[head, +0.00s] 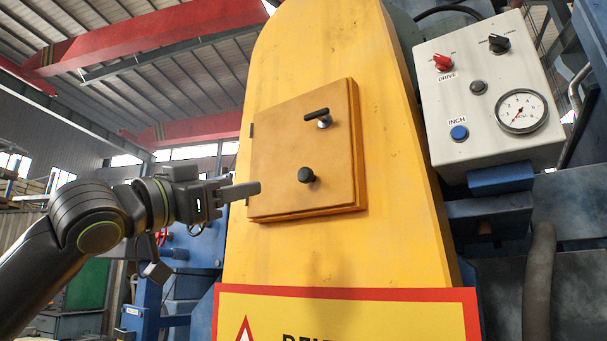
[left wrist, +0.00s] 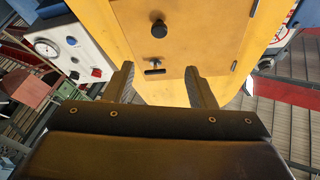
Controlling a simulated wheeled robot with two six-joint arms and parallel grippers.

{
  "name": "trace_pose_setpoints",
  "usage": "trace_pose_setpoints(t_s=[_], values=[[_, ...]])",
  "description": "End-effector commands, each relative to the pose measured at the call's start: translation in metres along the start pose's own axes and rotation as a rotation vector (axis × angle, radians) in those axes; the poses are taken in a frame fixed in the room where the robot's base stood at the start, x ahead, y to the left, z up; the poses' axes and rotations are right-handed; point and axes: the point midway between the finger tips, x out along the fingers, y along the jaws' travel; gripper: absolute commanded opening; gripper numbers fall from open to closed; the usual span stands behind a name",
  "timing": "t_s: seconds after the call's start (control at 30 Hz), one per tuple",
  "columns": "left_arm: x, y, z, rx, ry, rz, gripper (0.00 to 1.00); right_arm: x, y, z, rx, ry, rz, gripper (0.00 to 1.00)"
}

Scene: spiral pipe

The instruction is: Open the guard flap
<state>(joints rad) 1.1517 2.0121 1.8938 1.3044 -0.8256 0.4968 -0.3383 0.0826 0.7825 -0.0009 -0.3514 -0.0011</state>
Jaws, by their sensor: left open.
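The guard flap (head: 275,160) is a square orange-yellow door on the tall yellow machine guard. It looks shut, with dark hinges on its left edge. A black latch handle (head: 317,115) lies nearly crosswise near its upper right, and a round black knob (head: 306,175) stands out below it. My left gripper (head: 256,188) is open and empty in front of the flap's lower left, left of the knob and apart from it. In the left wrist view the knob (left wrist: 159,29) and latch handle (left wrist: 154,65) appear upside down, beyond the open fingers (left wrist: 162,84). My right gripper is not in view.
A grey control box (head: 490,95) with a gauge, red and black switches and a blue button is to the right. A red-bordered yellow warning sign (head: 350,312) is below the flap. Blue machinery flanks the guard. Open space lies left of the flap above my arm.

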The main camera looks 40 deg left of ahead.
Motion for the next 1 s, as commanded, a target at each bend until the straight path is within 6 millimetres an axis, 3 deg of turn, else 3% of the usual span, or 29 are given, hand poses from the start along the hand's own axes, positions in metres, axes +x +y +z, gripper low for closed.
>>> trace_pose_setpoints(t_s=[0.33,1.0], values=[[0.051,-0.001,-0.004,0.000,-0.005,0.004,0.51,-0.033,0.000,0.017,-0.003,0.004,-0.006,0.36],[0.124,0.000,-0.003,-0.003,-0.002,0.005,0.51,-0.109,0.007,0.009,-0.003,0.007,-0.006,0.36]])
